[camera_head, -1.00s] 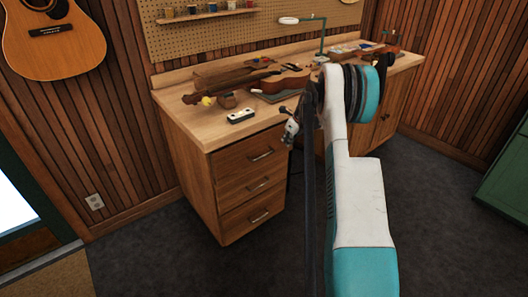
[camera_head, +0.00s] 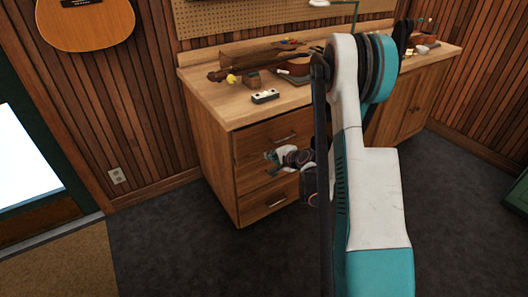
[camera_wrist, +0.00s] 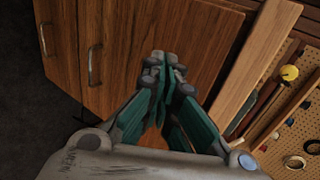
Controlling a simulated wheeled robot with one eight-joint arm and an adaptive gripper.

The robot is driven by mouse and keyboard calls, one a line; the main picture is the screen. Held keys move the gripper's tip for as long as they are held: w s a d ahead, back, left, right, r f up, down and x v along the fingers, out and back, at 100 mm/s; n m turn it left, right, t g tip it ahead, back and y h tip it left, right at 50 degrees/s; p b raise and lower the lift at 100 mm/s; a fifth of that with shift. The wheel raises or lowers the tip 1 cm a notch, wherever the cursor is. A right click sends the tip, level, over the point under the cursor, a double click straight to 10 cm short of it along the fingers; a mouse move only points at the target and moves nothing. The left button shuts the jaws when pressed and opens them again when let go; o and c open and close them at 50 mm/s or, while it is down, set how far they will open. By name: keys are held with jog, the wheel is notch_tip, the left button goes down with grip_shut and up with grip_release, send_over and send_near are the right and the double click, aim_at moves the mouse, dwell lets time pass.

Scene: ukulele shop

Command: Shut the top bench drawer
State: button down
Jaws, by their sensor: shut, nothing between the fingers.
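The top bench drawer (camera_head: 262,138) is a brown wood front with a metal bar handle, under the bench top at its left end. It looks close to flush; I cannot tell how far it stands out. My gripper (camera_head: 269,156) is shut and empty in front of the drawer stack, over the middle drawer in the head view. In the wrist view my gripper (camera_wrist: 162,62) covers part of the wood fronts. Two bar handles show to its left there. I cannot tell whether it touches the wood.
The bench top (camera_head: 225,102) carries a small white-and-black box (camera_head: 265,96) and stringed instruments. The middle drawer (camera_head: 250,178) and bottom drawer (camera_head: 260,205) look closed. Dark floor (camera_head: 175,240) is open in front and left. A pegboard (camera_wrist: 300,110) shows in the wrist view.

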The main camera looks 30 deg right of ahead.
aim_at(253, 143)
jog(key=x, duration=0.7)
jog(key=b+x, duration=0.1)
jog(key=x, duration=0.3)
jog(key=shift+w+a+r, duration=0.1)
jog(key=shift+w+r, duration=0.15)
jog(key=shift+w, duration=0.3)
jog(key=shift+w+r, duration=0.15)
jog(key=shift+w, duration=0.7)
jog(key=w, duration=0.3)
jog(key=shift+w+a, duration=0.1)
jog(key=shift+w, duration=0.25)
jog(key=shift+r, duration=0.1)
jog(key=shift+s, duration=0.15)
